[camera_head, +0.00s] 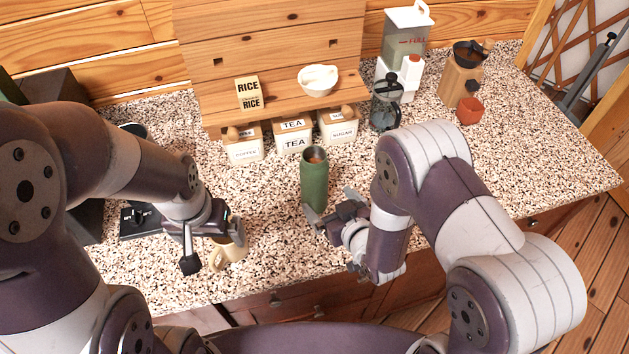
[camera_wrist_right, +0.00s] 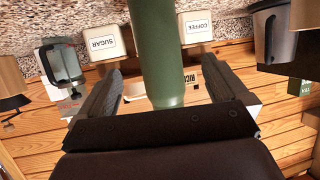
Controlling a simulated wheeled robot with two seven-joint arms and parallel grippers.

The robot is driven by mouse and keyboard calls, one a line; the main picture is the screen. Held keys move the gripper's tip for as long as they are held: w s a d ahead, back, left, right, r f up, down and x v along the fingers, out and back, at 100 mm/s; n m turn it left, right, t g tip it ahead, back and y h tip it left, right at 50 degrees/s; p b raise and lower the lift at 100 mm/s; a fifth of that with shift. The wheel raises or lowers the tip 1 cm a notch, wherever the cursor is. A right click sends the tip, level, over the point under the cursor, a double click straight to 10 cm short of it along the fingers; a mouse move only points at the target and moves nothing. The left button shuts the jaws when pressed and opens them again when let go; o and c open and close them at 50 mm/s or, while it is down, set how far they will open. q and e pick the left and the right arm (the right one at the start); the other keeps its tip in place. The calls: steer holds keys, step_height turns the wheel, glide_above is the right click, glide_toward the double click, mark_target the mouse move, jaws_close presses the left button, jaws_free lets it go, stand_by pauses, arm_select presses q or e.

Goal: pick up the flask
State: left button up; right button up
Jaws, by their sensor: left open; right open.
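The green flask (camera_head: 314,184) stands upright on the speckled counter, with a brownish top showing in its opening. My right gripper (camera_head: 331,204) is open at the flask's lower right side, one finger in front of it. In the right wrist view the flask (camera_wrist_right: 158,45) lies between the two spread fingers of the right gripper (camera_wrist_right: 165,72), with gaps visible on both sides.
Tea (camera_head: 293,140), coffee (camera_head: 243,146) and sugar (camera_head: 338,124) canisters stand behind the flask, under a wooden shelf (camera_head: 220,112). A dark French press (camera_head: 386,103) and wooden grinder (camera_head: 460,80) stand back right. The counter (camera_head: 530,150) at right is clear.

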mark_target(314, 184)
steer(key=p+x, duration=0.2)
steer(key=x, duration=0.7)
steer(key=shift+w+f, duration=0.1)
steer(key=shift+w, duration=0.1)
steer(key=shift+w+f, duration=0.15)
steer(key=shift+w, duration=0.05)
steer(key=shift+s, duration=0.15)
steer(key=c, duration=1.2)
steer(key=shift+c, duration=0.3)
